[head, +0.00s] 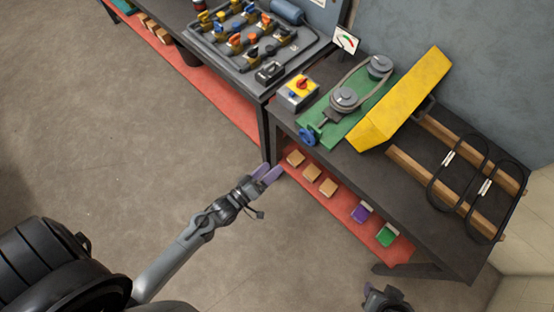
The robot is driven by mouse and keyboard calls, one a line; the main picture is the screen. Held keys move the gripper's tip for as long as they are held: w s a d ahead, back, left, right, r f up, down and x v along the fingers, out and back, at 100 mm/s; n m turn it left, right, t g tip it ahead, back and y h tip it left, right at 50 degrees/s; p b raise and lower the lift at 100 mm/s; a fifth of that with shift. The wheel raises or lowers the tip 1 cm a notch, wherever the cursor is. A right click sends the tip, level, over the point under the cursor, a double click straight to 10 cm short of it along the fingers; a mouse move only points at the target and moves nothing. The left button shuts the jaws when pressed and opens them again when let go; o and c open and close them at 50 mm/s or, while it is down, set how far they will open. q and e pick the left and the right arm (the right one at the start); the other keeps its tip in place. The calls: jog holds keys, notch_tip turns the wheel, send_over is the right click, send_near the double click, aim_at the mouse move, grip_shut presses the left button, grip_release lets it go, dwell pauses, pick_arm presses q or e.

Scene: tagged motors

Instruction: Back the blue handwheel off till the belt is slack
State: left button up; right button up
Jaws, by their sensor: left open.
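The blue handwheel (308,135) sits at the front left end of the green base plate (329,132) on the dark workbench. A belt (361,75) runs around two grey pulleys, the nearer one (345,98) and the farther one (380,65). I cannot tell from here how tight the belt is. My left gripper (267,173) is open and empty, with purple fingertips, in front of the bench and apart from the handwheel, below and left of it in the picture. Part of my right gripper (384,299) shows at the bottom edge; its jaws are not clear.
A yellow guard (405,98) stands right of the pulleys. Spare belts (459,169) lie on wooden rails. The lower red shelf (336,206) holds several blocks. Open floor lies left.

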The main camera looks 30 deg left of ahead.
pick_arm(q)
jog(key=s, duration=0.2)
jog(key=s+a, duration=0.1)
jog(key=s, duration=0.2)
jog(key=shift+w, duration=0.1)
dwell(0.3)
